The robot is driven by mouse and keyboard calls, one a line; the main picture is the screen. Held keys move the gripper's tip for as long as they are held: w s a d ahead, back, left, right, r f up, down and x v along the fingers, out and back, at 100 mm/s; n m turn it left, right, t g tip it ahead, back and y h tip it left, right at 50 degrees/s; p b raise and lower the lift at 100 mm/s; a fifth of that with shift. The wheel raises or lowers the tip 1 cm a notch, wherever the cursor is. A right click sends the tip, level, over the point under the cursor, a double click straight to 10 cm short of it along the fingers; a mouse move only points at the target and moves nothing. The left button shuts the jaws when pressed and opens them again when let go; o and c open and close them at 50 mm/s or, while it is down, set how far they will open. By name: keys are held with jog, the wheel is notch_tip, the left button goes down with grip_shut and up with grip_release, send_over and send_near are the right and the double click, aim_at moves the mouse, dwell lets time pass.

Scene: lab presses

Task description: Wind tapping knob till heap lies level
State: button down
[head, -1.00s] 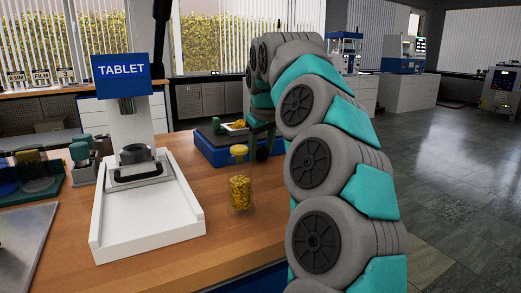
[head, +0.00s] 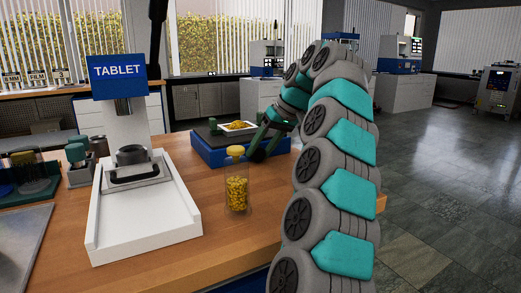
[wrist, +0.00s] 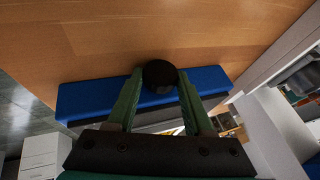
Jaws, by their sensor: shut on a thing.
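The tapping knob is a round black knob (wrist: 160,74) on the front of a blue box (head: 213,157). In the wrist view the two green fingers of my gripper (wrist: 160,82) are shut on it, one on each side. In the head view my gripper (head: 263,143) reaches the box's front right side, and the knob is dark and partly hidden there. A white tray (head: 226,132) sits on top of the box. It holds a yellow heap (head: 238,125) that looks slightly mounded; its exact level is too small to tell.
A glass jar of yellow pieces (head: 236,194) stands in front of the box, close to my arm. A white tablet press (head: 145,220) with a blue sign stands at left. Small containers and a metal tray (head: 22,235) lie farther left. Wooden table (head: 200,258) shows bare around them.

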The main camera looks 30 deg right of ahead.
dwell(0.3)
jog(key=c, duration=0.6)
grip_release()
